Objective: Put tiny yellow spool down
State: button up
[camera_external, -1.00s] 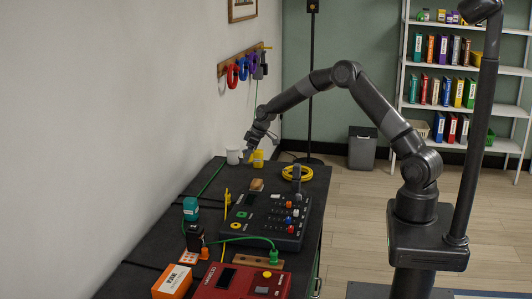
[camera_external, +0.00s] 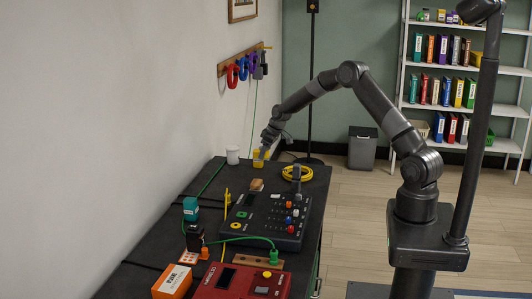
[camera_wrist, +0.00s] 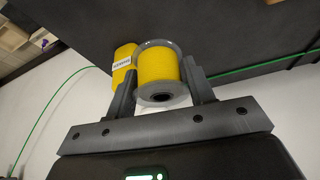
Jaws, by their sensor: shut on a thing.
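The tiny yellow spool (camera_wrist: 158,70) has grey end flanges and shows between the two fingers of my gripper (camera_wrist: 160,66) in the wrist view. The fingers are shut on it. In the external view my gripper (camera_external: 265,150) is low over the far end of the black workbench (camera_external: 207,181). I cannot tell whether the spool touches the bench top. A yellow labelled container (camera_wrist: 124,66) is close to the left of the spool in the wrist view. In the external view this container (camera_external: 257,156) is partly hidden by my gripper.
A white cup (camera_external: 232,154) stands left of the container. A coiled yellow cable (camera_external: 297,173), a small wooden block (camera_external: 257,185) and a black control panel (camera_external: 265,217) are nearer. A green cord (camera_wrist: 55,95) runs nearby. Tools hang on a wall rack (camera_external: 243,62).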

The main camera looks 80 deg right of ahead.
send_over(251, 174)
jog(key=s, duration=0.1)
jog(key=f, duration=0.3)
jog(key=shift+s+a+f, duration=0.15)
jog(key=shift+a+f, duration=0.1)
jog(key=shift+a, duration=0.05)
jog(key=shift+f, duration=1.9)
jog(key=shift+f, duration=0.15)
jog(key=o, duration=1)
jog(key=shift+c, duration=0.2)
